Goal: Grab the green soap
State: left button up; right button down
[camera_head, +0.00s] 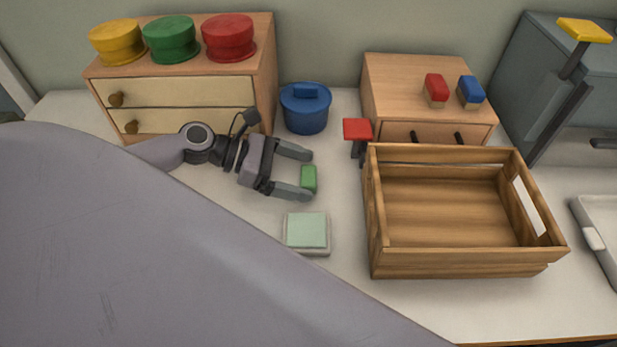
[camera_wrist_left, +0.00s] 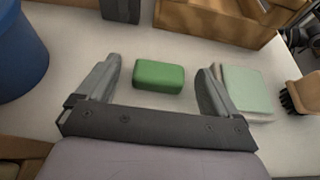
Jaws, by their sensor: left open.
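The green soap (camera_head: 309,179) is a small rounded green block on the white table. In the left wrist view the soap (camera_wrist_left: 159,75) lies ahead, between the two fingers and apart from both. My left gripper (camera_head: 308,174) is open, with its fingers low over the table on either side of the soap's near end. In the left wrist view the gripper (camera_wrist_left: 160,85) is empty. My right gripper cannot be made out in either view.
A pale green square on a light base (camera_head: 307,231) lies just in front of the soap. A wooden crate (camera_head: 465,262) stands to the right. A blue pot (camera_head: 305,110) and a drawer cabinet (camera_head: 190,90) are behind. A brush (camera_wrist_left: 303,92) shows at the right edge of the wrist view.

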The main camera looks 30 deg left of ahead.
pick_arm(q)
jog(key=shift+w+d+f, duration=0.1)
jog(key=shift+w+d, duration=0.05)
jog(key=shift+d, duration=0.05)
jog(key=c, duration=1.1)
jog(key=shift+c, duration=0.2)
